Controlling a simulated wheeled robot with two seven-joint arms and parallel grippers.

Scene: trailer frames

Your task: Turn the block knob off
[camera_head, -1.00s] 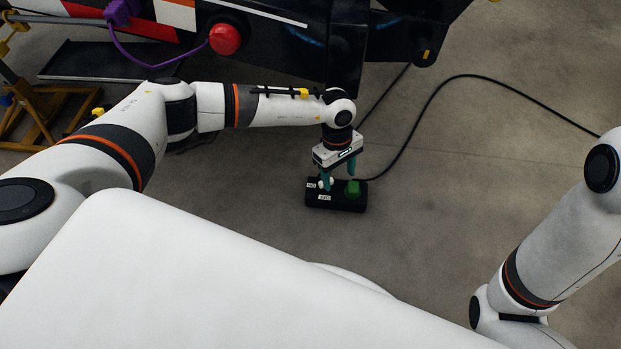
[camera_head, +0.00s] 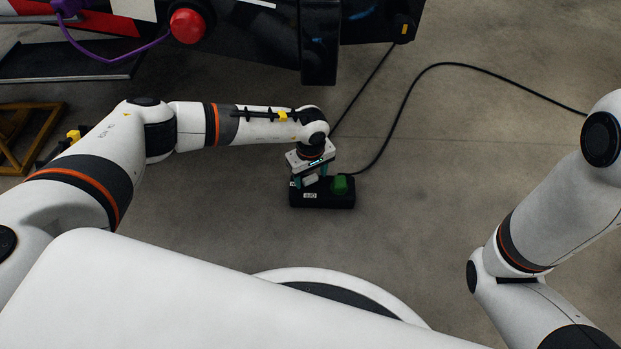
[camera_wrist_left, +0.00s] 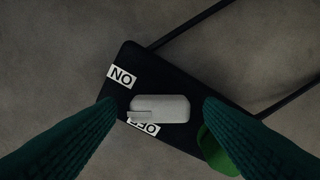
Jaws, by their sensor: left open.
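The black control block (camera_head: 335,199) lies on the floor, with a green button (camera_head: 340,185) on its right side. In the left wrist view the block (camera_wrist_left: 122,88) carries an ON label (camera_wrist_left: 122,77) and an OFF label (camera_wrist_left: 146,128). A pale elongated knob (camera_wrist_left: 160,108) sits between these labels, with one end over part of the OFF label. My left gripper (camera_head: 311,184) is open over the block. Its teal fingers (camera_wrist_left: 160,112) stand on either side of the knob, apart from it. The right finger covers part of the green button (camera_wrist_left: 216,152). My right gripper is out of view.
Black cables (camera_head: 407,105) run from the block across the floor. A yellow stand (camera_head: 28,135) is at the left. Floor right of the block is clear.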

